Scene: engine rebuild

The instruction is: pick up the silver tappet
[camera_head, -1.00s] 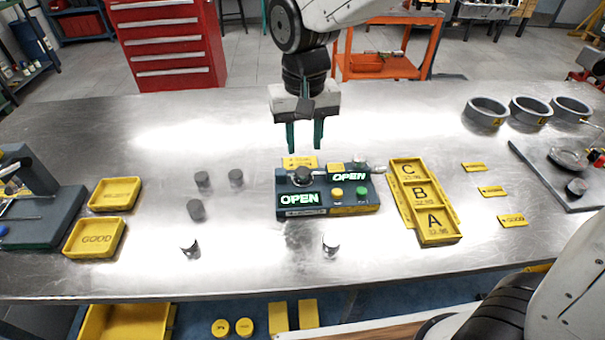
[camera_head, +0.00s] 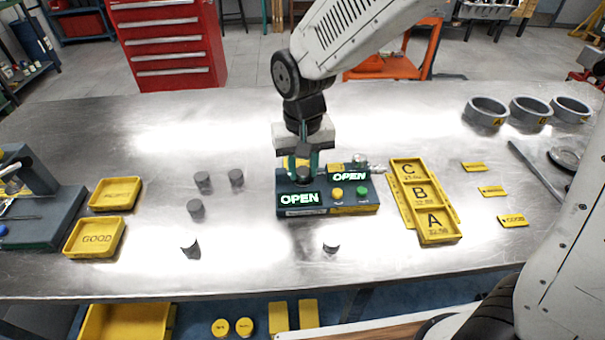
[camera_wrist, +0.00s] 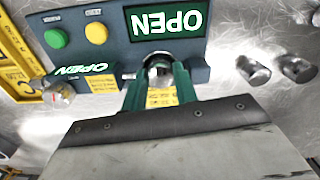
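A silver tappet (camera_wrist: 160,70) sits in the round seat of the blue gauge block (camera_head: 350,207). My gripper (camera_head: 303,172) is lowered over that seat from above. In the wrist view its two green fingers (camera_wrist: 160,85) stand apart, one on each side of the tappet. I cannot tell whether they touch it. In the head view the fingers mostly hide this tappet. Other grey cylinders stand on the table left of the block (camera_head: 196,208), and shiny ones stand near the front edge (camera_head: 190,246) and in front of the block (camera_head: 331,247).
The block's two displays read OPEN. Yellow trays (camera_head: 95,254) lie at the left, one marked GOOD. A yellow A-B-C rack (camera_head: 436,238) stands close right of the block. Grey rings (camera_head: 486,118) stand at the back right. The table behind the block is clear.

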